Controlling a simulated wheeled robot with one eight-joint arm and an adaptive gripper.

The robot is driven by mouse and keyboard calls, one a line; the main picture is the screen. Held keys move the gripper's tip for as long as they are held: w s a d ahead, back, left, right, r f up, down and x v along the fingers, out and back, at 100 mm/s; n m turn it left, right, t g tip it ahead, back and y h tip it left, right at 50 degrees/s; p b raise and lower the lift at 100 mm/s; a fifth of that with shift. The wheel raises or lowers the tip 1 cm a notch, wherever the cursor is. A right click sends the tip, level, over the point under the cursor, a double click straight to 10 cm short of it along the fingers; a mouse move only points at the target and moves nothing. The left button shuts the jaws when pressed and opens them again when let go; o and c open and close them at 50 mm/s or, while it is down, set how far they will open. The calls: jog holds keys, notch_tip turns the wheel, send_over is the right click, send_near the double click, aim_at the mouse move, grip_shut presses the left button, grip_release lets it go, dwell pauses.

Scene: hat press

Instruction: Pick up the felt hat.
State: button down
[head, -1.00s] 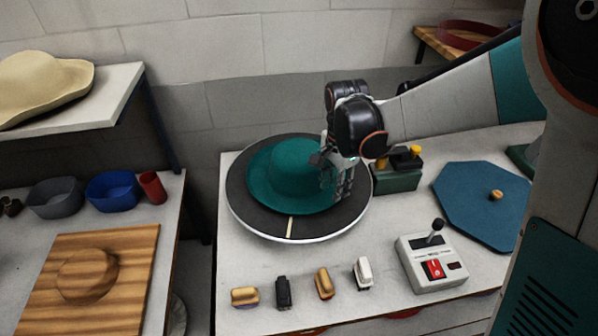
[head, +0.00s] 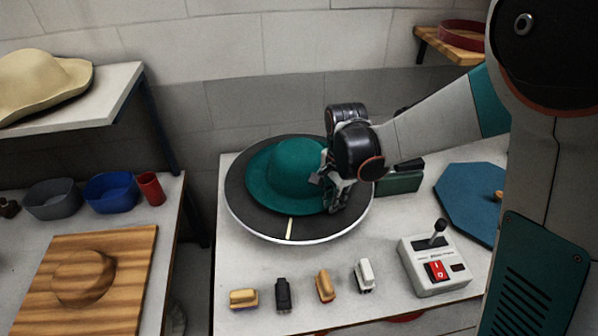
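The teal felt hat (head: 292,168) lies brim down, crown up, on the dark round turntable (head: 262,222) with a pale rim. My gripper (head: 330,190) is at the right side of the hat, pointing down, with its fingers at the right part of the brim and close beside the crown. The wrist and fingers hide the right edge of the brim. I cannot tell whether the fingers are closed on the brim or only around it. The hat looks level on the turntable.
Several small brushes stand along the table front, near a white brush (head: 364,276). A control box (head: 434,264) with lever and red switch is front right. A green box (head: 402,180) and blue octagonal board (head: 466,200) lie right. A wooden block board (head: 90,280) is on the left table.

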jog(key=shift+r, duration=0.1)
notch_tip(320, 180, up, 20)
jog(key=p, duration=0.4)
jog(key=shift+p, duration=0.35)
jog(key=c, duration=2.3)
grip_release()
grip_shut()
